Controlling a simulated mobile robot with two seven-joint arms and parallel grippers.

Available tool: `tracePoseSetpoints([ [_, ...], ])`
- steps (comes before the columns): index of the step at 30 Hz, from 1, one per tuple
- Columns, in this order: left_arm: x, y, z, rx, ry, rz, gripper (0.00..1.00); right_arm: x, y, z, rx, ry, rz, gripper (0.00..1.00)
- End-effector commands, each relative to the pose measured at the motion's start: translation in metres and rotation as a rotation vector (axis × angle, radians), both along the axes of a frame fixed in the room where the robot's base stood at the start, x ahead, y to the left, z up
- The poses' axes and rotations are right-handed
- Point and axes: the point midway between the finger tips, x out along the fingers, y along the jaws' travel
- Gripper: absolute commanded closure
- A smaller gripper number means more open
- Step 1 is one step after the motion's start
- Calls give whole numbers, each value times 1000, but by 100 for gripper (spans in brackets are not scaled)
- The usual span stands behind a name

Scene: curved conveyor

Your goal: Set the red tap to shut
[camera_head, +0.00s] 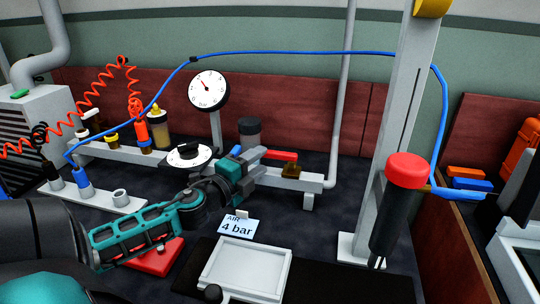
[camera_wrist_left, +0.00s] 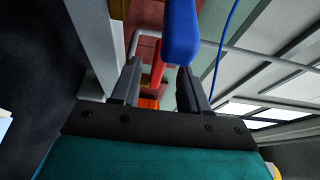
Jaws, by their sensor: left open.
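The red tap has a red lever (camera_head: 282,155) above a brass body (camera_head: 291,171) on a grey rail. The lever extends level to the left in the head view, toward my gripper. My left gripper (camera_head: 262,161) is open, its fingertips close to the lever's left end. In the left wrist view, the red lever (camera_wrist_left: 157,66) shows in the gap between the fingers of my left gripper (camera_wrist_left: 159,80). A blue handle (camera_wrist_left: 181,32) shows at the right finger's tip there; I cannot tell if they touch. My right gripper is not in view.
A round gauge (camera_head: 208,90) stands behind the rail. A white tray (camera_head: 246,269) and a "4 bar" card (camera_head: 236,226) lie in front. A grey post (camera_head: 398,125) with a red-capped black tool (camera_head: 398,210) stands to the right. A blue hose (camera_head: 300,52) arches overhead.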

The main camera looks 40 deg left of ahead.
Motion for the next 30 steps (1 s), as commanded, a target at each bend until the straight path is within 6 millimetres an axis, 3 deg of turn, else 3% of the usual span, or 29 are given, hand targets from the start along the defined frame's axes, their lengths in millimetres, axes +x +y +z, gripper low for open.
tracePoseSetpoints([
  [3,19,2,1,1,-3,-1,55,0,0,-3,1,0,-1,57],
  [10,41,5,0,-2,-1,1,55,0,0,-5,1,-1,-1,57],
  [24,50,6,0,-1,0,1,55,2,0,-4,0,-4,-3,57],
  [30,50,5,0,-1,0,0,74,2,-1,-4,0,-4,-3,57],
])
